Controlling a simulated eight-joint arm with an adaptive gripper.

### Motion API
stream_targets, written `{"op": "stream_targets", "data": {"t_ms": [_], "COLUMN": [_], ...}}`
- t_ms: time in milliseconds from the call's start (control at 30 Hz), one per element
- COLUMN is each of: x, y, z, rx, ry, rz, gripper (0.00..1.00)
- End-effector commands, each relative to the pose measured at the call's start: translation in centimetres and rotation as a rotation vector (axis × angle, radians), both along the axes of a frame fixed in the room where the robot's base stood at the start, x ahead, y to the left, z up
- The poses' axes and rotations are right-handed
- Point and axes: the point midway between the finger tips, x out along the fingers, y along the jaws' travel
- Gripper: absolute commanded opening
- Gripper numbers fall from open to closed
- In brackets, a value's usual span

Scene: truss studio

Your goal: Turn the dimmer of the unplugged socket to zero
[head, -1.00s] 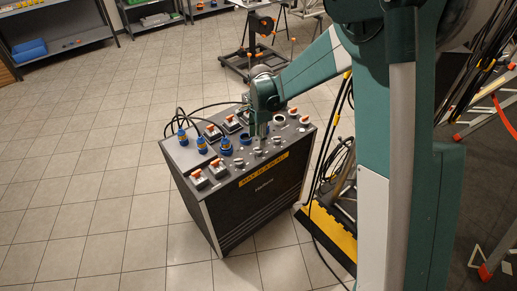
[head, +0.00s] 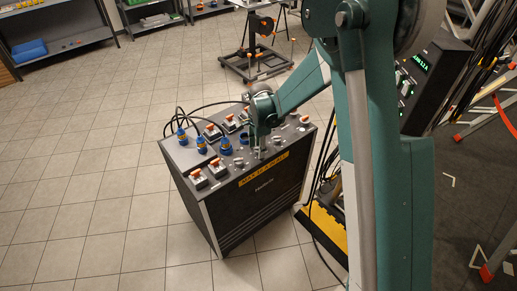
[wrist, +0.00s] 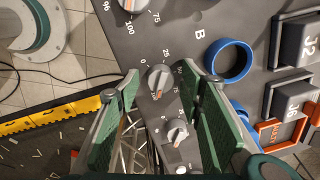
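The dark dimmer box (head: 250,205) stands on the floor in the head view, with a row of dimmer knobs along its top. My gripper (head: 261,156) is over this row, pointing down. In the wrist view my gripper (wrist: 160,105) is open, with one green finger on each side of a grey dimmer knob (wrist: 158,78) whose orange mark faces downward in the picture. A second grey knob (wrist: 177,132) also shows between the fingers. I cannot tell whether the fingers touch either knob. A blue socket ring (wrist: 229,61) beside the letter B looks empty, with no plug visible.
Orange-lever switches (head: 196,176) line the top. A yellow-black ramp (head: 325,232) and cables lie right of the box. Floor at left is clear.

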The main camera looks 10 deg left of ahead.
Motion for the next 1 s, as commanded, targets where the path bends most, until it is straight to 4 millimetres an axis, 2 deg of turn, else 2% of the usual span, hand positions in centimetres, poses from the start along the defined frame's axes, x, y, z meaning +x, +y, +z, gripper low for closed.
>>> {"op": "stream_targets", "data": {"t_ms": [333, 533, 1000], "x": [0.03, 0.02, 0.01], "y": [0.02, 0.01, -0.01], "z": [-0.21, -0.21, -0.25], "rx": [0.000, 0.000, 0.001], "ry": [0.000, 0.000, 0.000], "rz": [0.000, 0.000, 0.053], "gripper": [0.38, 0.12, 0.11]}}
